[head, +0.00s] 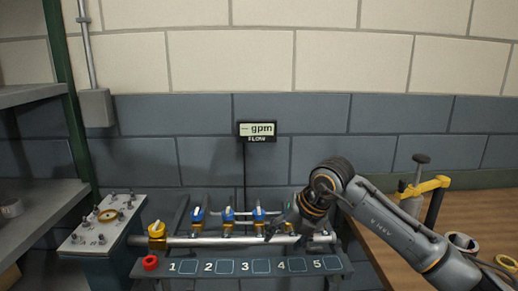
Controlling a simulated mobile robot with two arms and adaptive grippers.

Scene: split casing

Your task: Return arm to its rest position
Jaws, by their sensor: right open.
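My right arm comes in from the right edge. Its dark gripper (284,234) points down and left over the metal pipe (190,241), at the right half of the numbered rack. The gripper is open, its fingers small and dark against the pipe. I cannot tell whether it touches anything. Blue-and-yellow valves (228,215) stand in a row behind the pipe, to the left of the gripper. The arm and gripper hide the rack's right part behind them. My left gripper is not in view.
The rack's front ledge (215,267) is numbered 1 to 5, with a red knob (150,262) at left. A flow display (257,131) hangs on the wall. A wooden bench (480,210) with a yellow clamp (427,188) lies right. A pedestal (100,228) with fittings stands left.

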